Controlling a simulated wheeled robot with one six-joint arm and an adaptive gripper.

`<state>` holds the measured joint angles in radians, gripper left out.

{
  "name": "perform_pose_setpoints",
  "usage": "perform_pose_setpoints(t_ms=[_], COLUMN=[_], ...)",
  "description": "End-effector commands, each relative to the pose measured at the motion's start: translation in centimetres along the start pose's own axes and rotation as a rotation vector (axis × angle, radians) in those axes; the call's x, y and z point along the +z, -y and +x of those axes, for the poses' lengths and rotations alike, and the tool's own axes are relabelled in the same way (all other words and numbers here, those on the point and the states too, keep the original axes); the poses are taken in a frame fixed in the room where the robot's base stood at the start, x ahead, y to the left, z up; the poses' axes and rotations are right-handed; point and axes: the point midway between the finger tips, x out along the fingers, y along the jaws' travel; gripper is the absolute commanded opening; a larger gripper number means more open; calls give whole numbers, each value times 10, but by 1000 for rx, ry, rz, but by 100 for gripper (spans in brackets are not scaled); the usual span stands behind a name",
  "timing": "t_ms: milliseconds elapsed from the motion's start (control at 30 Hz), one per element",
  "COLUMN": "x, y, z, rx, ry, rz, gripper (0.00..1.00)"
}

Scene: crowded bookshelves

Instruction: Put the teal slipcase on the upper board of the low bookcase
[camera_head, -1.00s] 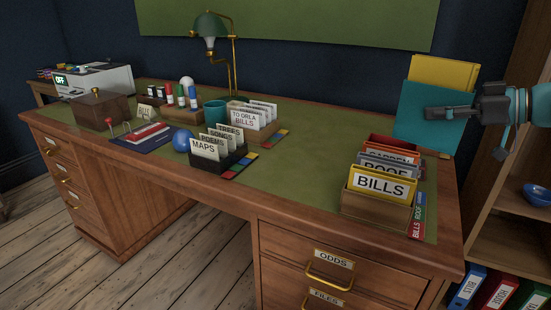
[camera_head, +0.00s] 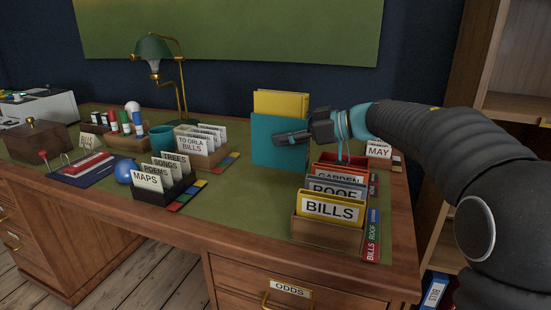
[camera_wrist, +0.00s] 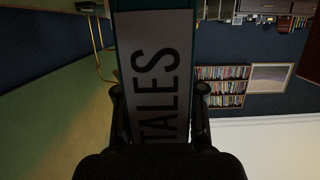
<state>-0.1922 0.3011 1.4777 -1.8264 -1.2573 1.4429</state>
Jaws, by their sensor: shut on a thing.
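The teal slipcase (camera_head: 268,150) is upright above the back of the desk, with yellow volumes (camera_head: 282,103) showing out of its top. My gripper (camera_head: 290,138) is shut on the slipcase from the right side. In the wrist view the slipcase's white label (camera_wrist: 155,70) reads TALES and stands between the two fingers of my gripper (camera_wrist: 160,100). A wooden shelf unit (camera_head: 515,105) stands at the right edge of the head view, partly hidden by my arm. I cannot tell whether it is the low bookcase.
The desk (camera_head: 240,215) holds a file box marked BILLS (camera_head: 325,232) in front of the slipcase, a MAY card box (camera_head: 379,151), a green lamp (camera_head: 153,50) and a teal mug (camera_head: 161,138). In the wrist view a book-filled shelf (camera_wrist: 222,73) appears upside down far off.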

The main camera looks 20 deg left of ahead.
Motion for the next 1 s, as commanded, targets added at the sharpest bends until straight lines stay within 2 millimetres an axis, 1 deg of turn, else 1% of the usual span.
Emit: perform_pose_setpoints(t_ms=[33,100,200,333,500,633,1000], x=[1,4,6,11,32,44,47], y=[3,5,7,7,7,7,6], z=[9,18,26,30,36,40,41], rx=[-2,-1,2,4,5,5,5], ry=[-1,-1,-2,-2,0,-2,-2], rz=[-1,0,0,1,5,2,0], gripper=[0,0,0,0,0,0,0])
